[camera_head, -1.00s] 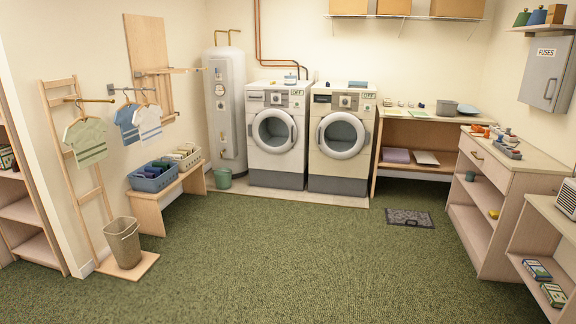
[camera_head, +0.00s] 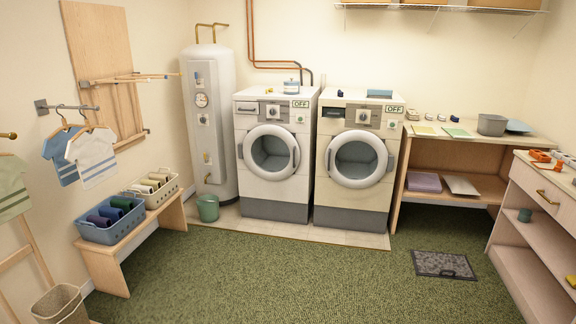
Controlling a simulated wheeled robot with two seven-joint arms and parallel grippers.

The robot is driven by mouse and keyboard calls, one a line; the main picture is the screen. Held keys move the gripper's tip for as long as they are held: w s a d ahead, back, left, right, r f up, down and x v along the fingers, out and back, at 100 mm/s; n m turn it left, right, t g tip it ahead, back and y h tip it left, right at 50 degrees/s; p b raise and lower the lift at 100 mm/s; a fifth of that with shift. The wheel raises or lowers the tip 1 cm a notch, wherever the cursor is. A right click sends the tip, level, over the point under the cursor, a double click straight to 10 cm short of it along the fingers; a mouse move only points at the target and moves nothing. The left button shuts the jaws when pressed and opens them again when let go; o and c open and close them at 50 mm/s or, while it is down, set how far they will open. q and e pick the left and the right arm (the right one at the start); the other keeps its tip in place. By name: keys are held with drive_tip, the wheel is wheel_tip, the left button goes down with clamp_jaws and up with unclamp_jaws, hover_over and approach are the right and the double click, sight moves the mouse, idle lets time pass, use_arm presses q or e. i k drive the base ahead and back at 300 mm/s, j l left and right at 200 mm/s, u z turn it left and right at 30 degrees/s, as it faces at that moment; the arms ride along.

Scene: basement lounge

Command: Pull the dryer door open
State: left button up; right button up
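Two white front-loading machines stand side by side against the back wall in the head view. The left machine (camera_head: 270,190) has a shut round door (camera_head: 294,152) and an OFF label on its top right. The right machine (camera_head: 350,195) has a shut round door (camera_head: 386,158) and also an OFF label. I cannot tell from the picture which one is the dryer. A handle-like part shows at the side of each door. Neither of my grippers is in view.
Green carpet (camera_head: 290,275) is clear up to the machines' pale floor strip. A bench (camera_head: 112,268) with two baskets and a green bin (camera_head: 207,208) stand left.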

sight(385, 161)
drive_tip(key=i, duration=2.15)
drive_tip(key=i+j, duration=0.1)
drive_tip(key=i, duration=2.05)
drive_tip(key=l+z, duration=0.05)
drive_tip(key=l, duration=0.05)
